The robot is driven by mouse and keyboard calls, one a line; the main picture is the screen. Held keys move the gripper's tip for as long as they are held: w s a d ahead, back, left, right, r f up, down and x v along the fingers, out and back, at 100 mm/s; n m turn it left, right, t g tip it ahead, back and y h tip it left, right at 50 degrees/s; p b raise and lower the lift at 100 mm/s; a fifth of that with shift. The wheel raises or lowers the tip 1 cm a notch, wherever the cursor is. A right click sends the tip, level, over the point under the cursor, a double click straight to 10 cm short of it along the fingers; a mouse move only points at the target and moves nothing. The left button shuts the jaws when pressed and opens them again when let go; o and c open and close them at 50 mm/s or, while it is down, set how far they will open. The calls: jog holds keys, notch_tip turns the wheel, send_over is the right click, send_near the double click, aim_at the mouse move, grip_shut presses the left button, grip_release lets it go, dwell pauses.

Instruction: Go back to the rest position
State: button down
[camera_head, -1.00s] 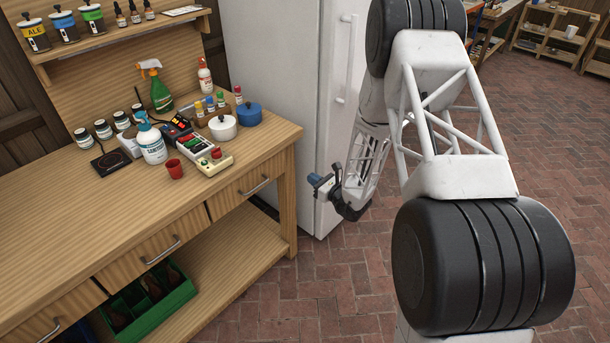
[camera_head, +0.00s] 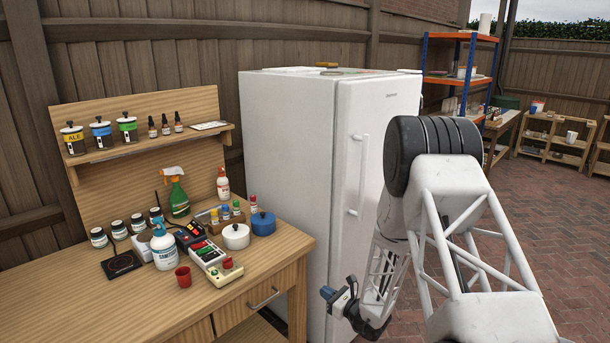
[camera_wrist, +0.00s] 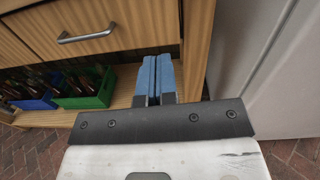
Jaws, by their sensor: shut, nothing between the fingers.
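My gripper (camera_head: 328,293) hangs low in front of the white fridge, just right of the wooden workbench. In the wrist view its two blue fingers (camera_wrist: 157,76) lie side by side, closed together with nothing between them. Behind them in that view are the bench's drawer front and lower shelf. My gripper appears clear of the bench and fridge, though the exact gap cannot be told.
The workbench (camera_head: 85,309) holds bottles, pots and a red cup (camera_head: 183,276). The tall white fridge (camera_head: 290,130) stands behind my arm. Green (camera_wrist: 88,97) and blue (camera_wrist: 38,103) crates sit on the lower shelf. Open brick floor (camera_head: 540,230) lies to the right.

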jog(key=s+a+r+n+g, duration=0.2)
jog(key=s+r+n+g, duration=0.45)
jog(key=s+r, duration=0.45)
jog(key=s+a+r+n+g, duration=0.2)
jog(key=s+r+n+g, duration=0.45)
jog(key=r, duration=0.65)
jog(key=s+d+r+n+t+h, duration=0.1)
jog(key=s+d+r+n+h, duration=0.3)
jog(key=s, duration=0.6)
jog(key=s+d+r+n+t+h, duration=0.1)
jog(key=s+d+r+n+h, duration=0.3)
jog(key=s, duration=0.6)
jog(key=s+d+r+n+t+h, duration=0.1)
jog(key=s+d+r+n+h, duration=0.3)
jog(key=s, duration=0.6)
jog(key=shift+d+r+n+t+h, duration=0.4)
jog(key=shift+d+h, duration=0.4)
jog(key=shift+d, duration=0.4)
